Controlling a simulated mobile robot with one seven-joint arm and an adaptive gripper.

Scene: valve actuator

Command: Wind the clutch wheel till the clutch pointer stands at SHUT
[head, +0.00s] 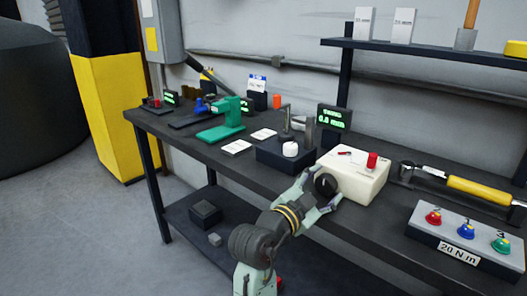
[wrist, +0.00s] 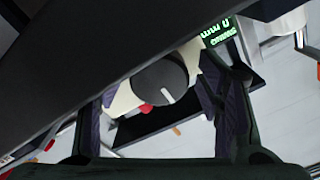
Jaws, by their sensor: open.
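A cream box (head: 352,177) stands on the dark bench. A round black wheel (head: 325,184) is on its front face, and this looks like the clutch wheel. In the wrist view the black wheel (wrist: 160,82) with a white mark lies between my two fingers. My gripper (head: 322,191) is open, one finger on either side of the wheel; I cannot tell whether they touch it. A small red mark, perhaps the clutch pointer (head: 345,153), is on the box top; its reading is too small to tell. A red knob (head: 372,160) stands beside it.
Left of the box is a dark block with a white knob (head: 290,149). A green-lit display (head: 333,118) stands behind. To the right are a yellow-handled wrench (head: 480,192) and a grey panel with coloured knobs (head: 465,238). A green press (head: 222,122) stands further left.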

